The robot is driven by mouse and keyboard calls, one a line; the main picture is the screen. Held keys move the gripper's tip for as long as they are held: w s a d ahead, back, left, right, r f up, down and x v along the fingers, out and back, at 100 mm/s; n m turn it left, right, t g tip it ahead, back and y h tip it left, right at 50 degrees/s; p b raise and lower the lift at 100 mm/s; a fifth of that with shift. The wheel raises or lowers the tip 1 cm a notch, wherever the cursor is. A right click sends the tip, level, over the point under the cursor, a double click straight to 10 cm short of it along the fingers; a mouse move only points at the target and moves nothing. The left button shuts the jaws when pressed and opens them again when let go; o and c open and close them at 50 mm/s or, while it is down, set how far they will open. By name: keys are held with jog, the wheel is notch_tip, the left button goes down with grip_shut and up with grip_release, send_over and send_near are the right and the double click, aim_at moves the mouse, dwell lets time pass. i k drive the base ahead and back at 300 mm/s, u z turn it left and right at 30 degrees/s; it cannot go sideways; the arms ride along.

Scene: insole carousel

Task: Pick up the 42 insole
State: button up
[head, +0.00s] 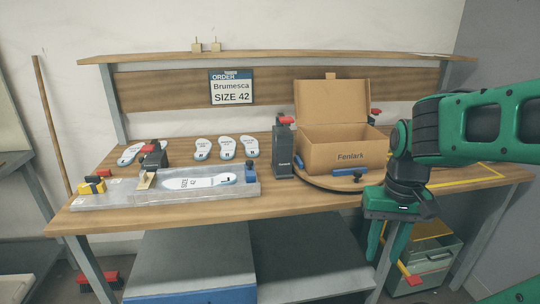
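Three more white insoles (203,149), (227,148) and (249,147) rest in a row at the back of the table, with dark marks too small to read. Another insole (130,154) lies at the back left, partly hidden by a black and red clamp. My gripper (383,256) hangs pointing down at the right, in front of the table edge and far from the insoles. Its two green fingers are apart, with nothing visible between them.
An order sign (231,88) reads Brumesca, SIZE 42. An open cardboard box (343,150) marked Fenlark stands on a round turntable (318,183). A dark post (284,150) with a red top stands left of it. A green crate (430,268) is below the table at right.

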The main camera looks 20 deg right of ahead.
aim_at(228, 145)
jog(key=z, duration=0.2)
jog(key=k, duration=0.4)
jog(key=u, duration=0.45)
jog(key=i, duration=0.75)
jog(key=u, duration=0.4)
jog(key=i, duration=1.2)
jog(key=z, duration=0.55)
